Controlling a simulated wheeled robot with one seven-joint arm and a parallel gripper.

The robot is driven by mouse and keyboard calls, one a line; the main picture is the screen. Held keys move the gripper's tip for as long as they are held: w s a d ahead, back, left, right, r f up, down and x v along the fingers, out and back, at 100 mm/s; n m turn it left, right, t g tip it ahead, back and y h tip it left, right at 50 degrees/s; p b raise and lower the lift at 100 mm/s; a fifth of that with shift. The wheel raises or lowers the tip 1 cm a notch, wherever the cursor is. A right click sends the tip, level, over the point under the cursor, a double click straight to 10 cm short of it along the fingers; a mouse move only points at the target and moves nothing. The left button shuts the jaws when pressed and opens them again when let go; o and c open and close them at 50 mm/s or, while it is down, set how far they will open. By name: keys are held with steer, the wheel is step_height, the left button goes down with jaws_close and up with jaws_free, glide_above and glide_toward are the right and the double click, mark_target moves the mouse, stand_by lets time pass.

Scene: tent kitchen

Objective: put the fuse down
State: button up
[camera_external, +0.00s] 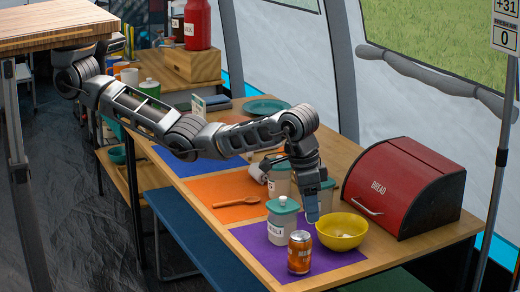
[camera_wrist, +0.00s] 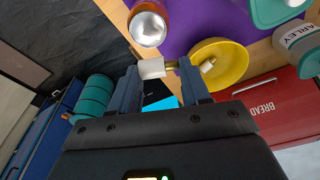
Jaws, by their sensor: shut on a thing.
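The fuse (camera_wrist: 152,68), a small white piece with a brass-coloured end, is between the fingertips of my gripper (camera_wrist: 160,72) in the wrist view. My gripper is shut on it. In the external view my gripper (camera_external: 312,217) points down over the purple mat, between the orange can and the yellow bowl. The fuse cannot be made out there. Whether it touches anything below is unclear.
The yellow bowl (camera_external: 341,232) is just right of my gripper, with a small pale piece (camera_wrist: 207,66) inside. An orange can (camera_external: 299,253) and teal-lidded canisters (camera_external: 282,220) stand close. A red bread box (camera_external: 404,188) is at right.

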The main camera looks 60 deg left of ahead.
steer(key=b, duration=0.2)
glide_above(336, 229)
steer(key=s+d, duration=0.4)
steer(key=d, duration=0.1)
steer(key=f, duration=0.8)
steer(key=shift+w+a+f, duration=0.1)
steer(key=shift+w, duration=0.15)
steer(key=shift+w+a+f+b, duration=0.1)
steer(key=shift+f+b, duration=0.3)
steer(key=shift+f, duration=1.65)
steer(key=shift+f, duration=0.2)
steer(key=shift+f, duration=0.35)
steer(key=o, duration=0.8)
steer(key=shift+o, duration=0.2)
steer(key=shift+r, duration=0.5)
step_height(336, 229, up, 12)
steer(key=s+p, duration=0.1)
steer(key=p, duration=0.1)
steer(key=shift+s+a, duration=0.3)
steer(key=shift+s, duration=0.05)
